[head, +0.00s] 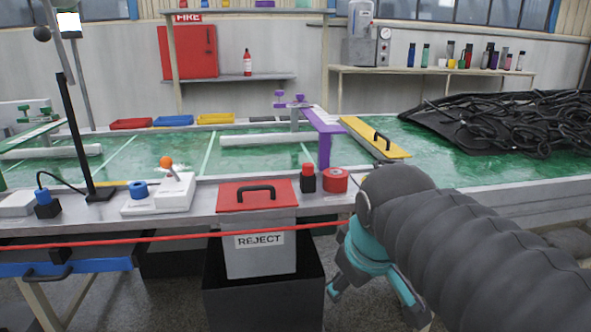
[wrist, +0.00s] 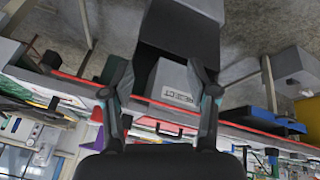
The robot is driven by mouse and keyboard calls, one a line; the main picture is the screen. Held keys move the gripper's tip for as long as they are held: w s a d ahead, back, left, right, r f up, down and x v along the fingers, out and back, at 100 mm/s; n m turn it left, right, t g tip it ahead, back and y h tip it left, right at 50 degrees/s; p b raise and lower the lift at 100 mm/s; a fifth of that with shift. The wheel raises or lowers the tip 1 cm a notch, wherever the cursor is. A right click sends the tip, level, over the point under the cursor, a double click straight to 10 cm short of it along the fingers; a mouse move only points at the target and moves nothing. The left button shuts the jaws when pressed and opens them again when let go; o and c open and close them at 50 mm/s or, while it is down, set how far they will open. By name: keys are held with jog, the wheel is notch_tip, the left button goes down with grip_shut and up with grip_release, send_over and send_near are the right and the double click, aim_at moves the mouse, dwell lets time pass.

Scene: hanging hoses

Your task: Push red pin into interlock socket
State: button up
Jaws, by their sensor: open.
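A small red cylinder (head: 307,169) stands upright on a black block (head: 308,184) at the bench's front edge, right of the red-lidded reject bin. It may be the red pin; I cannot tell whether it is seated in a socket. A black block with a blue top (head: 47,205) and a cable stands at the far left; I cannot tell which part is the interlock socket. My gripper (head: 378,303) hangs in front of the bench, below its top and right of the bin, apart from the red cylinder. In the wrist view my gripper (wrist: 162,75) is open and empty, its fingers wide apart.
The reject bin (head: 260,252) stands against the bench front, with a handled red lid (head: 258,195). A red strip (head: 165,240) runs along the bench front. A red ring (head: 335,180) and a white box with an orange-knobbed lever (head: 165,192) are on the edge. Black hoses (head: 500,120) lie at right.

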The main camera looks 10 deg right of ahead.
jog(key=w+a+r+n+g+h+p, duration=0.1)
jog(key=w+r+n, duration=0.8)
jog(key=w, duration=0.3)
jog(key=w+a+r+n+h, duration=0.1)
jog(key=w+r+n, duration=0.75)
jog(key=w, duration=0.35)
jog(key=n, duration=0.7)
send_over(308, 165)
jog(key=s+a, duration=0.1)
jog(key=a, duration=0.1)
jog(key=shift+m+g, duration=0.25)
jog(key=shift+g, duration=0.15)
jog(key=f, duration=0.7)
jog(key=shift+s+d, duration=0.2)
jog(key=shift+b+x, duration=0.4)
jog(key=shift+x, duration=2.25)
jog(key=shift+s+d, duration=0.1)
jog(key=shift+d, duration=0.05)
grip_shut()
